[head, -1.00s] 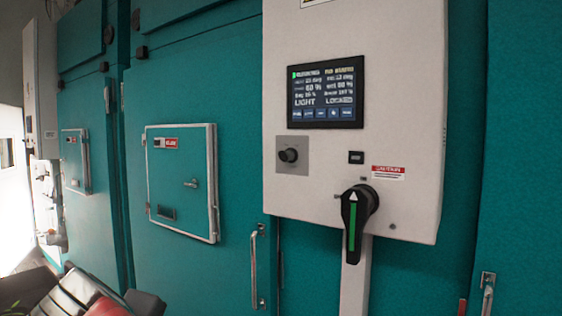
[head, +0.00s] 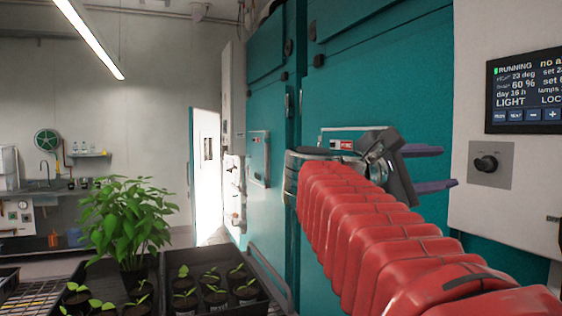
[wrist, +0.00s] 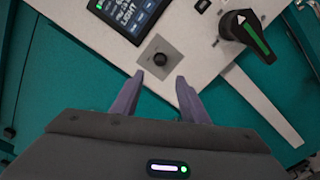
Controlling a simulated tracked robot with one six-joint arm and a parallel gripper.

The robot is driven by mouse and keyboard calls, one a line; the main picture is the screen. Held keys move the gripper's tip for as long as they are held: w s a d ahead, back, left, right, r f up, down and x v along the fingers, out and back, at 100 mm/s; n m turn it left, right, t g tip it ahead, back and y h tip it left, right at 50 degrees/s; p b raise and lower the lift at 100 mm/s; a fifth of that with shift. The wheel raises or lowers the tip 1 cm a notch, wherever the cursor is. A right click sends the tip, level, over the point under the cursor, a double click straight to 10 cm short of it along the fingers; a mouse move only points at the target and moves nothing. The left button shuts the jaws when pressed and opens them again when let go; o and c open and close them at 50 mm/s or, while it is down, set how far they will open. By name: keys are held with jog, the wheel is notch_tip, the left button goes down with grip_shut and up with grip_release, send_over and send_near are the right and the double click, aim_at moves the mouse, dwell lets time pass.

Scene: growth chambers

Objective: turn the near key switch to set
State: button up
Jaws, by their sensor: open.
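The near key switch (head: 486,163) is a black knob on a grey square plate, low on the white control panel (head: 510,205) at the right of the head view. In the wrist view the switch (wrist: 166,60) lies just beyond my fingertips, roughly centred between them. My gripper (wrist: 160,80) is open with nothing between its purple fingers. In the head view my gripper (head: 447,167) reaches in front of the teal doors, left of the switch, its fingers pointing right toward the panel. It appears apart from the knob. The knob's exact angle is too small to tell.
A lit display (head: 525,92) sits above the switch. In the wrist view a black rotary handle with a green stripe (wrist: 250,35) is to the right. A potted plant (head: 127,225) and seedling trays (head: 255,304) stand at lower left.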

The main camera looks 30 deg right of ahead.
aim_at(476, 166)
jog(key=shift+d, duration=0.1)
jog(key=shift+s+d, duration=0.35)
jog(key=shift+d, duration=1.9)
jog(key=shift+s+d, duration=0.4)
jog(key=shift+d, duration=1.85)
jog(key=shift+s+d, duration=0.35)
jog(key=shift+d, duration=1.9)
jog(key=shift+a+f, duration=0.1)
grip_shut()
